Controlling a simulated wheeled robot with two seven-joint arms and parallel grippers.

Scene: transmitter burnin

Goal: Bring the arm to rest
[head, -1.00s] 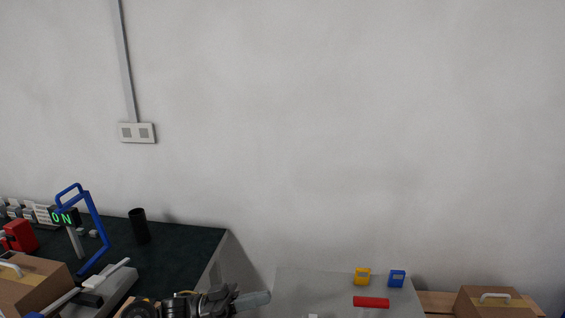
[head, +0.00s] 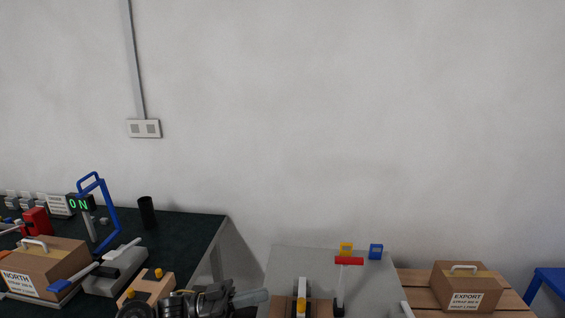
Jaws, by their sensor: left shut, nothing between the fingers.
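My left gripper (head: 250,298) is at the bottom middle of the head view, fingers pointing right. It is shut and empty, in front of the gap between the dark bench and the grey table. Part of my left arm shows at the bottom edge. My right gripper is not in the head view.
The dark bench (head: 180,228) at left holds a NORTH box (head: 62,262), a lit ON sign (head: 79,204), a blue frame (head: 108,215) and a black cup (head: 147,212). A grey table (head: 290,262) bears a red-topped tool (head: 349,261). An EXPORT box (head: 452,284) sits on wooden slats (head: 420,290) at right.

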